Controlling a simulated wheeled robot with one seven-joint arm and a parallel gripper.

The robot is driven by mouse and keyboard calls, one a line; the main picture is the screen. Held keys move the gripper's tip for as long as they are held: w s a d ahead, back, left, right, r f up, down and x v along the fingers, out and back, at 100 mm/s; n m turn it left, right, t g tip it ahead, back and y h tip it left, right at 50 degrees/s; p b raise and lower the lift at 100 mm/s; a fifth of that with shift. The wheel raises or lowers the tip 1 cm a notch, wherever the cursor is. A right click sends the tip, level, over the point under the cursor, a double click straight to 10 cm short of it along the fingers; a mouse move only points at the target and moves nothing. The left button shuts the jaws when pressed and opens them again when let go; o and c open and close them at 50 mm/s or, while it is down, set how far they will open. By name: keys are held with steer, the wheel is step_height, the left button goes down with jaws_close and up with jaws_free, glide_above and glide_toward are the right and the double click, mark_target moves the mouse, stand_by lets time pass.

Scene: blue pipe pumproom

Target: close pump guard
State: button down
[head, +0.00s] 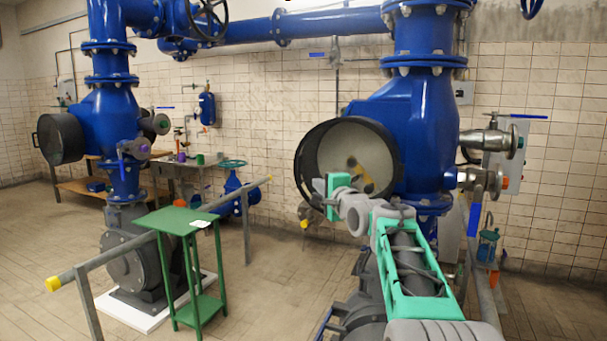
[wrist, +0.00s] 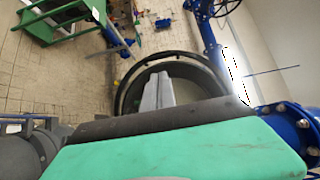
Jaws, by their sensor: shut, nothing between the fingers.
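The pump guard (head: 303,160) is a round black rim on the left side of the right-hand blue pump (head: 408,120). A pale round face with a dark and yellow part shows inside it. The guard stands at least partly ajar; its hinge is not clear. In the wrist view the dark round rim (wrist: 124,92) curves around my fingers. My gripper (wrist: 158,90) is shut and empty, its grey fingers in front of the round opening. In the head view my gripper (head: 335,194) is at the guard's lower front edge; contact cannot be told.
A green table (head: 180,220) and a grey rail with yellow ends (head: 130,247) stand to the left. Another blue pump (head: 105,125) with a black round cover (head: 60,138) is farther left. Valves (head: 492,141) stick out on the right.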

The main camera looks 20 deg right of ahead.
mark_target(300, 171)
steer(key=w+p, duration=0.5)
steer(key=w, duration=0.7)
steer(key=shift+w+a, duration=0.15)
steer(key=shift+w, duration=0.05)
